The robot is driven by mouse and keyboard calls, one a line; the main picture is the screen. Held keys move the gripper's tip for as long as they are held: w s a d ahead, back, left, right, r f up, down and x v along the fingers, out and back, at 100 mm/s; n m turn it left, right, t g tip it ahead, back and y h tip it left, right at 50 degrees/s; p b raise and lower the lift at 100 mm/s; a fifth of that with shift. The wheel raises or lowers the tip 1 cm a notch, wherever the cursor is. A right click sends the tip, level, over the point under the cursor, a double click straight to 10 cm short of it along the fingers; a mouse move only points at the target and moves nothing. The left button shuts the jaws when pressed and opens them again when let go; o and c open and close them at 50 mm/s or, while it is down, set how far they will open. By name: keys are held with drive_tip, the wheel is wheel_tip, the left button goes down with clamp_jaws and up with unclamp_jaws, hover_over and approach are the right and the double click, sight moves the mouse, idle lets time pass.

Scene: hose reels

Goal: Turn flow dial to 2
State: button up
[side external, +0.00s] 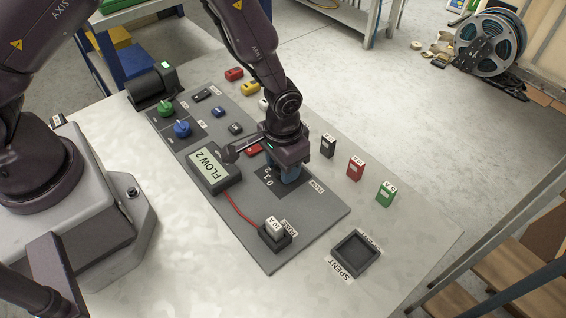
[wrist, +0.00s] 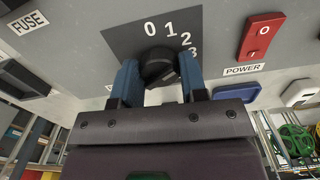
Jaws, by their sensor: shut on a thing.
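The black flow dial (wrist: 158,66) sits on a dark plate marked 0, 1, 2, 3 in the wrist view. My gripper (wrist: 160,82) has its two blue fingers on either side of the dial and is shut on it. In the side external view my gripper (side external: 288,173) points down at the dark flow plate (side external: 313,191), and its fingers hide the dial. The display box (side external: 209,168) on the panel reads "FLOW 2". I cannot clearly tell which number the dial's mark points to.
The red power rocker (wrist: 264,38) is close beside the dial. A fuse holder (side external: 275,234) stands at the panel's near end. An empty "SPENT" tray (side external: 355,250) and upright black, red and green (side external: 386,194) fuses stand on the table. Green (side external: 165,109) and blue (side external: 182,128) knobs are at the far end.

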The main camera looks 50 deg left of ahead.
idle(0.3)
drive_tip(key=o, duration=0.9)
wheel_tip(320, 180, up, 13)
drive_tip(key=shift+r, duration=0.1)
wheel_tip(320, 180, up, 11)
drive_tip(key=m+t, duration=0.1)
hover_over(266, 179)
drive_tip(key=s+a, duration=0.5)
drive_tip(key=s, duration=0.1)
drive_tip(key=s+a+r+t, duration=0.1)
drive_tip(key=s+a+r, duration=0.1)
drive_tip(key=r, duration=0.1)
drive_tip(key=s+a+r+n+t, duration=0.1)
drive_tip(key=s+a+r+t, duration=0.1)
drive_tip(key=r, duration=0.1)
drive_tip(key=s+a+r+t, duration=0.1)
drive_tip(key=s+a+r, duration=0.1)
drive_tip(key=s+r, duration=0.1)
drive_tip(key=shift+a+r+n+t, duration=0.1)
drive_tip(key=shift+n+t, duration=0.2)
drive_tip(key=shift+n, duration=0.1)
